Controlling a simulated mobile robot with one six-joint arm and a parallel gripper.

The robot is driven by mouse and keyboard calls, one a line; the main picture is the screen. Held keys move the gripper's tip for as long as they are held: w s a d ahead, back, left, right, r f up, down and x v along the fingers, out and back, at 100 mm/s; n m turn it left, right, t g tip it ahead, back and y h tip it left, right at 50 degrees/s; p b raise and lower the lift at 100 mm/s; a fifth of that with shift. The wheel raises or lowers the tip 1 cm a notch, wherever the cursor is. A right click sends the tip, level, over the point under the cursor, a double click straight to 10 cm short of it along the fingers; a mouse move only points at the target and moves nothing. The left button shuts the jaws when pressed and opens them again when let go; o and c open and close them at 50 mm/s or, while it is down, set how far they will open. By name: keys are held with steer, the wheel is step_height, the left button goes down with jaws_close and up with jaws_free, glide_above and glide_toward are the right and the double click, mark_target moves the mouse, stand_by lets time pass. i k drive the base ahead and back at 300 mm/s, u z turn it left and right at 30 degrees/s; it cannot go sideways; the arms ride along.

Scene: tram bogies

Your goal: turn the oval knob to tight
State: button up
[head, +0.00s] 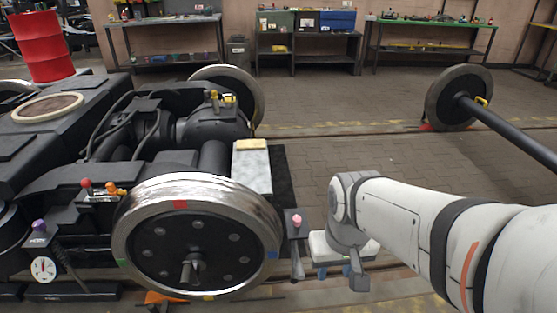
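Several small coloured knobs show on the bogie, and I cannot tell which one is the oval knob. A pink knob (297,219) sits on a dark bracket right of the large steel wheel (196,236). A red knob (86,184) and an orange knob (116,188) sit on the frame left of the wheel. A purple knob (39,226) stands above a white dial (43,268) at the far left. My gripper (340,274) hangs low to the right of the pink knob, apart from it. Its fingers point down, partly hidden by the wrist, and their opening is unclear.
A pale block (252,168) sits on the bogie behind the wheel. A loose wheelset (458,98) stands at the back right, and a red drum (42,46) at the back left. Workbenches line the wall. The paved floor (345,155) between is clear.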

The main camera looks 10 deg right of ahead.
mark_target(297, 220)
steer(key=i, duration=1)
